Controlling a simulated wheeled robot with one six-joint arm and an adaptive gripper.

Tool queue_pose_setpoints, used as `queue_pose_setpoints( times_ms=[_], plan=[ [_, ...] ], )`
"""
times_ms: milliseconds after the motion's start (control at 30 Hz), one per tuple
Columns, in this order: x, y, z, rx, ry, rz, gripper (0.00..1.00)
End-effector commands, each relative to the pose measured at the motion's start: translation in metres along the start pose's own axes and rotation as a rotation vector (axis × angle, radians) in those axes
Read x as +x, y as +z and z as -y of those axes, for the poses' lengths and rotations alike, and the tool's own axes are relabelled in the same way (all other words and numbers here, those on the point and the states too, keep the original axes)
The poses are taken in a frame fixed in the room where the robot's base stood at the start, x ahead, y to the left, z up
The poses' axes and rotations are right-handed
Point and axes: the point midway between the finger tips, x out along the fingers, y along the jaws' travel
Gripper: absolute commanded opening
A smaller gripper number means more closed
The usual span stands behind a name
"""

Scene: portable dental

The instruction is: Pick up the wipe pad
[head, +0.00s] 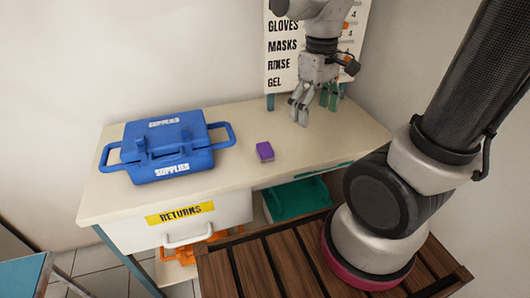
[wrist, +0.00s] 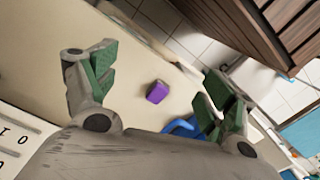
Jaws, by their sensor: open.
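The small purple block (head: 265,151), which I take for the wipe pad, lies on the cream tabletop, right of the blue supplies case. In the wrist view the purple block (wrist: 157,92) shows beyond and between my open green-padded fingers (wrist: 150,85).
The blue case (head: 168,146) marked SUPPLIES stands on the left of the table (head: 240,115). A RETURNS drawer (head: 135,229) is below it, and a teal tray (head: 298,197) is under the tabletop. A sign (head: 283,72) stands behind. The tabletop around the purple block is clear.

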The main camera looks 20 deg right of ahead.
Motion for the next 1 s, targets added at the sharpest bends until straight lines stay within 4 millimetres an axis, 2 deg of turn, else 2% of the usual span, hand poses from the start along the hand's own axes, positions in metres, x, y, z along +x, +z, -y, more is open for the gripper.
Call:
queue_pose_setpoints(
  times_ms=[33,100,367,433,500,600,767,1000],
  plan=[
    [0.017,-0.014,0.007,-0.081,-0.004,0.043,0.84],
    [0.038,-0.034,0.015,-0.207,-0.010,0.078,0.84],
    [0.110,-0.097,0.038,-0.724,-0.031,0.109,0.84],
    [0.116,-0.114,0.039,-0.856,-0.024,0.073,0.84],
    [0.112,-0.129,0.039,-0.970,-0.006,0.025,0.84],
    [0.111,-0.140,0.039,-1.100,0.014,-0.012,0.84],
    [0.114,-0.143,0.039,-1.209,0.024,-0.026,0.84],
    [0.142,-0.143,0.038,-1.216,0.022,-0.023,0.84]
  ],
)
